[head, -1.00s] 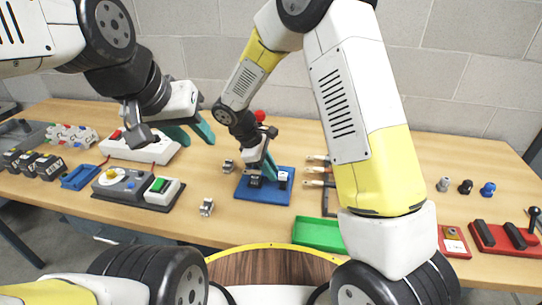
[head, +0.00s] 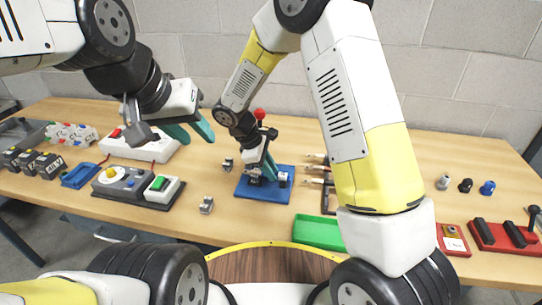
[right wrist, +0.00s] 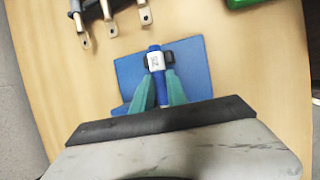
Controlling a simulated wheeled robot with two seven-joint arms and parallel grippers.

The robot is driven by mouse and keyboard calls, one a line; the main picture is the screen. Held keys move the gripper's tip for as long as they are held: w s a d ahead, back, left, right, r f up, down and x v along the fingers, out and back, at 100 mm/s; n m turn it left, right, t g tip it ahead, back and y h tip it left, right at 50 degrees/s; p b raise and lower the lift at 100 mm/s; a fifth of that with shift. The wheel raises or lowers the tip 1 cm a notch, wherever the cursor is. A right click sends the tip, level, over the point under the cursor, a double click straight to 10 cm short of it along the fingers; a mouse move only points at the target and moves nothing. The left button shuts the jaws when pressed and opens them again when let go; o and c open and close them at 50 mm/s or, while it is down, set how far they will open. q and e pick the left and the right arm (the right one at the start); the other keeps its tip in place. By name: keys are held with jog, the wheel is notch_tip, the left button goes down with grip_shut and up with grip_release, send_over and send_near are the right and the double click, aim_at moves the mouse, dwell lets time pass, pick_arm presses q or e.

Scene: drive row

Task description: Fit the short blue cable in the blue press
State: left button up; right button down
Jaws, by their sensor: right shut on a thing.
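The blue press has a flat blue base (head: 250,191) with black and white fittings and a red knob (head: 260,114) above. It stands near the middle of the table. My right gripper (head: 264,172) is low over this base. In the right wrist view its green fingers (right wrist: 158,90) are shut on the short blue cable (right wrist: 154,51). The cable's white-banded part lies by a black holder on the blue base (right wrist: 190,52); I cannot tell whether it is fully seated. My left gripper (head: 190,131) is open and empty, in the air left of the press.
A grey box with a green switch (head: 160,184) and a small metal part (head: 206,205) lie to the left. Knobs (head: 465,186) stand at the right.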

jog(key=c, duration=1.2)
grip_release()
jog(key=shift+c, duration=0.2)
jog(key=shift+r, duration=0.1)
jog(key=v, duration=0.7)
jog(key=shift+a+r, duration=0.2)
jog(key=shift+r, duration=0.05)
jog(key=s+d+r+m+y, duration=0.4)
jog(key=s+d+r+m, duration=0.3)
jog(key=d+r, duration=0.55)
jog(key=s+d+r+m+t+y, duration=0.1)
jog(key=s+d+r+m+t, duration=0.1)
jog(key=s+r+m, duration=0.1)
jog(key=s+d+r+m+t+y, duration=0.2)
jog(key=s+d+r+m+t, duration=0.1)
jog(key=s, duration=0.5)
jog(key=shift+s+m, duration=0.25)
jog(key=shift+m, duration=0.65)
